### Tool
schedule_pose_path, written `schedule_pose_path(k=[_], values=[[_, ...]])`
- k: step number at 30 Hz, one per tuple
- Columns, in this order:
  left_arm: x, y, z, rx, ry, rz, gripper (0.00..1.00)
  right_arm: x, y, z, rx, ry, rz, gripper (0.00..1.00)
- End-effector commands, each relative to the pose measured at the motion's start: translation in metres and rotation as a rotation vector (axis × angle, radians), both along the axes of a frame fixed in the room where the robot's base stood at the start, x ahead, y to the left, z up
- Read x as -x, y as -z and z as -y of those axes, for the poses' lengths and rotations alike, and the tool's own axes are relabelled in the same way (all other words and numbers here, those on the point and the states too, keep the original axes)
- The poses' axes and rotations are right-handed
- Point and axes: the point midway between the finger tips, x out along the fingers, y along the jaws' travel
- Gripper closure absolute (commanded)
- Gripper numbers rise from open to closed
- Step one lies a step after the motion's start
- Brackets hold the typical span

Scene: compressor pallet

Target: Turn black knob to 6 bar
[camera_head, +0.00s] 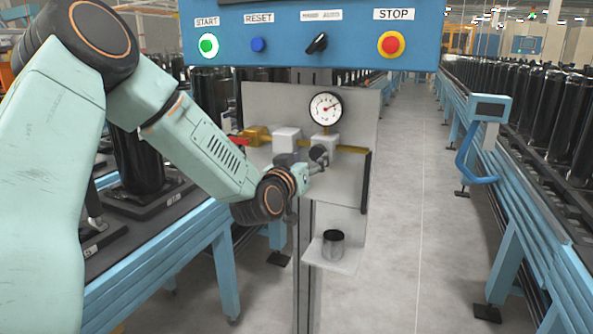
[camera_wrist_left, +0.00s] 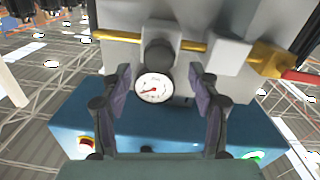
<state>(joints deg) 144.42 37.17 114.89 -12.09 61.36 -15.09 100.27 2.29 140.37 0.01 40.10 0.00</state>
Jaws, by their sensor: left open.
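The black knob (camera_wrist_left: 159,53) is round and sits on the front of a white regulator block (camera_wrist_left: 162,30) on the brass pipe. My left gripper (camera_head: 313,162) is at the regulator in the head view, in front of the grey panel. In the left wrist view, my left gripper (camera_wrist_left: 160,76) is open, with one dark finger on each side of the knob and the gauge; no contact is visible. The round white pressure gauge (camera_head: 326,109) stands above the regulator and also shows in the left wrist view (camera_wrist_left: 154,88). Its red needle shows, but its numbers are too small to read.
A blue control box (camera_head: 353,63) with START, RESET, and STOP buttons and a black selector (camera_head: 317,43) hangs above the panel (camera_head: 262,101). A red-handled brass valve (camera_head: 256,137) is left of the regulator. A black cup (camera_head: 333,243) stands on a small shelf below. Conveyors flank the open floor.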

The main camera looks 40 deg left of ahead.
Motion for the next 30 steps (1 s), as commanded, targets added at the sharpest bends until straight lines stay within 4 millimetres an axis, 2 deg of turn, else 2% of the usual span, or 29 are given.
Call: schedule_pose_path(k=[3, 9, 15, 21, 30], values=[[0.022, 0.000, 0.005, 0.008, 0.000, 0.002, 0.39, 0.000, 0.000, 0.000, 0.000, 0.000, 0.000, 0.60], [0.050, 0.000, 0.010, 0.009, 0.000, 0.002, 0.39, 0.000, 0.000, 0.000, 0.000, 0.000, 0.000, 0.60], [0.068, 0.000, 0.013, 0.006, -0.003, 0.002, 0.39, 0.000, 0.000, 0.000, 0.000, 0.000, 0.000, 0.60], [0.077, 0.000, 0.016, 0.002, 0.000, 0.001, 0.39, 0.000, 0.000, 0.000, 0.000, 0.000, 0.000, 0.60], [0.079, 0.000, 0.017, 0.001, 0.001, 0.001, 0.39, 0.000, 0.000, 0.000, 0.000, 0.000, 0.000, 0.60]])
